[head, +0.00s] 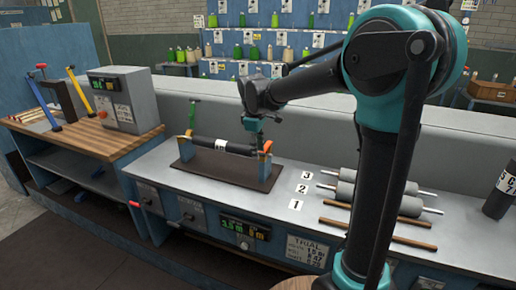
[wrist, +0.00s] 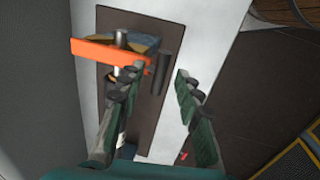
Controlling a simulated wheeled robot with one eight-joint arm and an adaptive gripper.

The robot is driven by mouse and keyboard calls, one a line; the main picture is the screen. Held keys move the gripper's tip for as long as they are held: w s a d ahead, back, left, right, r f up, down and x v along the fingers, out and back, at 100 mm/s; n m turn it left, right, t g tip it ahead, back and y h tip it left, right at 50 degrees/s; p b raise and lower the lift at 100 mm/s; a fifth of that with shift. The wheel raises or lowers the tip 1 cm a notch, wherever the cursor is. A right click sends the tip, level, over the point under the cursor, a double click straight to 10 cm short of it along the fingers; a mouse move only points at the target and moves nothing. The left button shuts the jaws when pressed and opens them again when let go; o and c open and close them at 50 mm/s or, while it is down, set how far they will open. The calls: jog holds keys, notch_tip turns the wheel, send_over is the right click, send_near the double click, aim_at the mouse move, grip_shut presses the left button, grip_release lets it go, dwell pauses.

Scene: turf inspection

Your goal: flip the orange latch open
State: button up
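The orange latch (head: 267,147) is at the right end of a black roller (head: 207,142) held in a cradle on a dark base plate (head: 225,172). In the wrist view the orange latch (wrist: 108,51) is a long flat bar, lying mostly left of and beyond my left finger. My gripper (wrist: 158,78) is open, with nothing between its fingers. The left fingertip is near the latch; I cannot tell whether they touch. In the head view my gripper (head: 253,126) is small and dark, above and just left of the latch, partly merging with the cradle.
Grey rollers (head: 375,197) and brown rods lie to the right beside number cards. A wooden-topped bench (head: 85,137) with tools stands at left. Bare grey bench top lies around the base plate.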

grip_shut()
dwell(0.5)
